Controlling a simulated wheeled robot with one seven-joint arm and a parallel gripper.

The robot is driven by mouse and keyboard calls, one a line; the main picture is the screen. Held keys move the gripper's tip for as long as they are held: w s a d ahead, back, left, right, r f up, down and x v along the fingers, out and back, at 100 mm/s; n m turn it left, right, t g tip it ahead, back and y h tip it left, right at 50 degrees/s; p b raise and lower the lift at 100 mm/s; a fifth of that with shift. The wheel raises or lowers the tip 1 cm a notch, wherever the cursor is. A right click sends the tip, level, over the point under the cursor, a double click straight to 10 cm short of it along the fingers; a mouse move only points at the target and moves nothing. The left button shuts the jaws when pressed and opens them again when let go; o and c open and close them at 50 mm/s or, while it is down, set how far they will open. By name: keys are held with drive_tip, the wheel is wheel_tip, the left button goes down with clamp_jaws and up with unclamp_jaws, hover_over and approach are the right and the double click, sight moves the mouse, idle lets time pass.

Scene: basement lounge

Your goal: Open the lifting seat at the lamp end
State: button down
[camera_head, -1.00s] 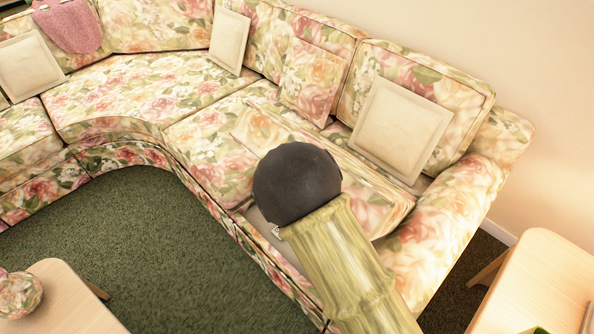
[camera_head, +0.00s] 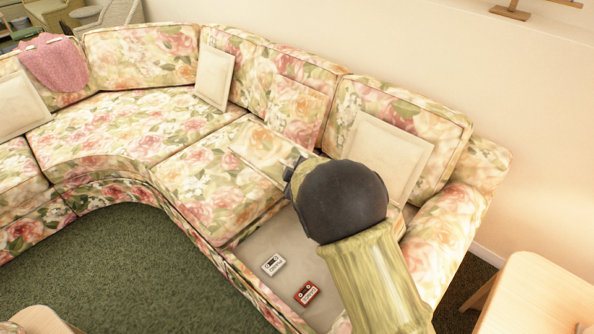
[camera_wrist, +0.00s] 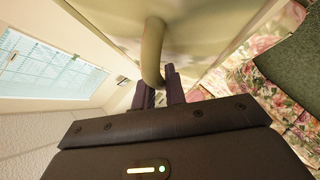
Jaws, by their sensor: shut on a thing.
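The lifting seat (camera_head: 260,150) is a floral panel at the right end of the sofa, tilted up toward the backrest. Under it an open beige compartment (camera_head: 252,246) shows, with a white cassette (camera_head: 273,263) and a red cassette (camera_head: 307,293) on its floor. In the wrist view, the panel's pale underside or face (camera_wrist: 200,25) fills the top, with a curved olive handle (camera_wrist: 152,50) on it. My gripper (camera_wrist: 160,88) is shut on this handle. In the head view my arm hides the fingers and much of the panel. No lamp shows.
A cream cushion (camera_head: 378,152) leans on the backrest behind the panel, close to my arm. The sofa's right armrest (camera_head: 445,235) is beside it. A light wooden table (camera_head: 530,290) stands at the right. Green carpet (camera_head: 130,265) lies open in front.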

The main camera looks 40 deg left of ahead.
drive_tip(key=c, duration=1.5)
unclamp_jaws()
drive_tip(key=shift+o, duration=0.2)
drive_tip(key=shift+s+d, duration=0.1)
drive_tip(key=b+v, duration=0.1)
drive_tip(key=v, duration=1.6)
drive_tip(key=shift+r, duration=0.15)
